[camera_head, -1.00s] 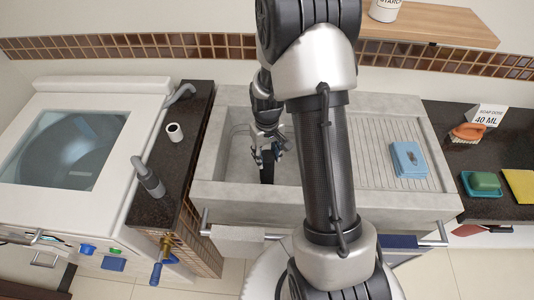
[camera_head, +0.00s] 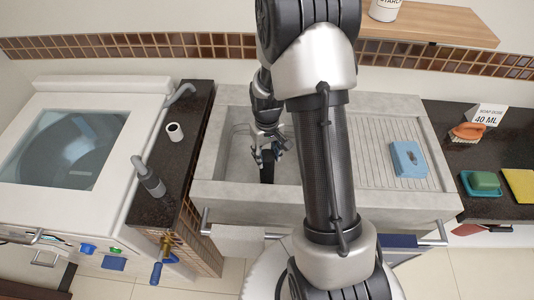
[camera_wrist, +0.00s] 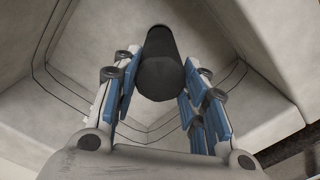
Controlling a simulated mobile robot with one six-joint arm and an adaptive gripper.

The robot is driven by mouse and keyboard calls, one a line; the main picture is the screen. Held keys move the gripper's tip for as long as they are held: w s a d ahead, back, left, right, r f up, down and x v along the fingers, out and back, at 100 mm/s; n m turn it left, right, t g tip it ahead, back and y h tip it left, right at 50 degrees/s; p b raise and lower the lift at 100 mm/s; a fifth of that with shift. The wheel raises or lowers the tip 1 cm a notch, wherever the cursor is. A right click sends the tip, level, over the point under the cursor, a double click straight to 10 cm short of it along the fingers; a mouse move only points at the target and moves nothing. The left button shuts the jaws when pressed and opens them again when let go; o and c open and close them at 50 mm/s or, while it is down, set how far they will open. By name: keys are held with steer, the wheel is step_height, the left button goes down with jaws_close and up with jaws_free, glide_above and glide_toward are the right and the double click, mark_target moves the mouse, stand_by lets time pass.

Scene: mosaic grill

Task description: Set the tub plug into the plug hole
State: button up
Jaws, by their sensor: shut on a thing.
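The tub plug appears as a dark, near-black cylinder (camera_wrist: 160,75) in the wrist view, between the blue-padded fingers of my gripper (camera_wrist: 162,92). My gripper is shut on it. In the head view my gripper (camera_head: 267,152) is low inside the left basin of the grey stone sink (camera_head: 245,198). The dark plug (camera_head: 267,172) shows below its fingers. The plug hole is not visible in either view. Whether the plug's lower end touches the basin floor cannot be told.
Basin walls stand close around my gripper. A ribbed drainboard (camera_head: 378,150) with a blue block (camera_head: 409,158) lies to the right. A dark counter with a white cup (camera_head: 175,132) and a grey tap (camera_head: 148,176) is left. A brush (camera_head: 467,132) sits far right.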

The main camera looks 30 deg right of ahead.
steer(key=shift+f+b, duration=0.85)
steer(key=shift+f, duration=0.3)
steer(key=o, duration=1.3)
step_height(320, 180, up, 12)
steer(key=shift+r, duration=0.1)
stand_by(0.4)
steer(key=s+a+r+t, duration=0.1)
steer(key=s+a+r, duration=0.3)
steer(key=r, duration=0.3)
steer(key=s+a+r+t, duration=0.1)
steer(key=s+a+r, duration=0.35)
steer(key=r, duration=0.25)
steer(key=s+a+r+t, duration=0.1)
steer(key=s+a, duration=0.1)
steer(key=s, duration=0.3)
steer(key=s+a+r+t, duration=0.1)
steer(key=s+a, duration=0.1)
steer(key=s, duration=0.4)
steer(key=shift+r+n+t, duration=0.3)
steer(key=shift+r+n, duration=0.1)
